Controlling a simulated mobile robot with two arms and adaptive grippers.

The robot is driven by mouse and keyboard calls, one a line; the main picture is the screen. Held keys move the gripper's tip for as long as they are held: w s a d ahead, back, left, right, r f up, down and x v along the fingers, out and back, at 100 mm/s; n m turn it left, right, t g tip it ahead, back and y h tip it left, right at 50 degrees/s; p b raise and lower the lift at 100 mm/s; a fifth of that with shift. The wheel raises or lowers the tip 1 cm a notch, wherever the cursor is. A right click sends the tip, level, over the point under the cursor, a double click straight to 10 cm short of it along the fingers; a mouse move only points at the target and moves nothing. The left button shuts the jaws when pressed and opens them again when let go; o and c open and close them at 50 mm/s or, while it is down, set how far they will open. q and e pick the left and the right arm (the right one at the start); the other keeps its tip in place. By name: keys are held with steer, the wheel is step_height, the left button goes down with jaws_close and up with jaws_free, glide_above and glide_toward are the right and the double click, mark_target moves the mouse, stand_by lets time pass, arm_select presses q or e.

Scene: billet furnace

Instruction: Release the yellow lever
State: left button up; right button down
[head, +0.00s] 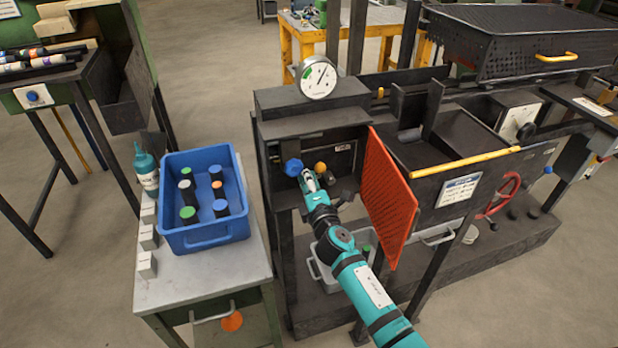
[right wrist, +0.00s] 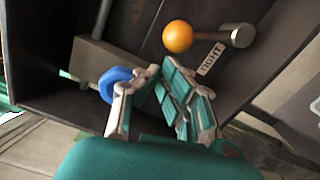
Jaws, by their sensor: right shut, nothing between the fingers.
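The yellow lever, a short lever with a round yellow-orange ball knob (head: 321,168), is in the dark recess under the gauge. In the right wrist view the ball (right wrist: 178,36) sits at the upper middle, with a metal rod running right from it beside a small label. My right gripper (head: 309,181) is in the recess, just below and left of the ball in the head view. In the right wrist view its fingers (right wrist: 160,74) are shut and empty, apart from the ball. A blue knob (head: 293,167) is close to the left; it also shows in the right wrist view (right wrist: 115,82). My left gripper is out of view.
An orange-red perforated panel (head: 390,197) stands just right of my right arm. A round gauge (head: 318,77) tops the housing. A blue bin (head: 203,240) with several capped cylinders rests on the side table at left. A grey bin (head: 327,277) sits below the recess.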

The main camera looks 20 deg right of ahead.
steer(key=shift+r, duration=0.15)
arm_select(q)
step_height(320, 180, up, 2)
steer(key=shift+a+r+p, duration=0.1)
steer(key=shift+p, duration=0.95)
arm_select(e)
steer(key=d+m, duration=0.1)
steer(key=d+r+m, duration=0.1)
steer(key=m, duration=0.1)
steer(key=shift+r, duration=0.3)
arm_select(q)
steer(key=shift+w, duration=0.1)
arm_select(e)
steer(key=shift+s+f, duration=0.1)
